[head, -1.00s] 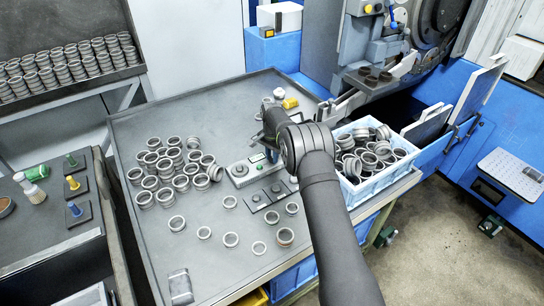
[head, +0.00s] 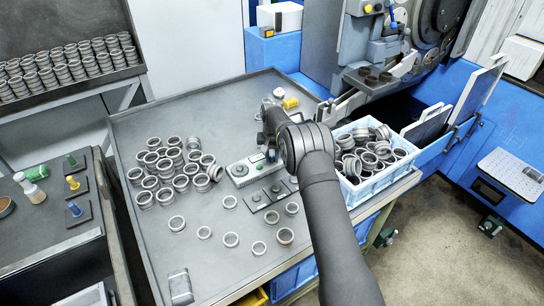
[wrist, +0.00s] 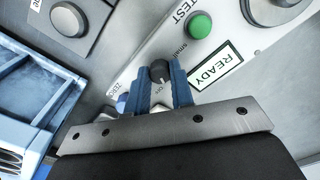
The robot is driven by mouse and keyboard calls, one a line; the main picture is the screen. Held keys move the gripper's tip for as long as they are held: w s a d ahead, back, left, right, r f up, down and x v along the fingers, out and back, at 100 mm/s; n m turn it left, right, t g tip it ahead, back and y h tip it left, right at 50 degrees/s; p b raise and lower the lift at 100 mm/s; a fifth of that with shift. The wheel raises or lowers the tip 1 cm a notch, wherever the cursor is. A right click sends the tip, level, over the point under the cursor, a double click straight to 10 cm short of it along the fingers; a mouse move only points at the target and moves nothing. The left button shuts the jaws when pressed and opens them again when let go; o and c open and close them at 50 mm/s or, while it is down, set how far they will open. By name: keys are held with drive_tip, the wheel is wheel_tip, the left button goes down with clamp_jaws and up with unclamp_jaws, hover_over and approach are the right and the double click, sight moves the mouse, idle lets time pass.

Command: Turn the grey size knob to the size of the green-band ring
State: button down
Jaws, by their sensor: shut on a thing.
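The grey size knob (wrist: 159,70), dark grey with a pale mark on top, stands on the light test panel (wrist: 145,59) in the wrist view. My gripper (wrist: 162,78) has its two blue fingers on either side of this knob and is shut on it. Lettering that looks like "small" is printed near the knob, by a green button (wrist: 198,25). In the head view my gripper (head: 270,150) is at the right end of the panel (head: 243,173), and my arm hides the knob. I cannot make out a green band on any ring.
Many loose steel rings (head: 172,170) lie on the grey table (head: 140,245). A blue-white crate (head: 366,188) full of rings stands right of my arm, and its edge shows in the wrist view (wrist: 40,95).

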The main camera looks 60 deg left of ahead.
sight(272, 158)
drive_tip(key=shift+n, duration=2.2)
drive_tip(key=c, duration=1.3)
unclamp_jaws()
drive_tip(key=shift+o, duration=0.2)
wheel_tip(272, 158, up, 17)
drive_tip(key=shift+r, duration=0.2)
wheel_tip(272, 158, down, 18)
drive_tip(key=shift+r, duration=0.25)
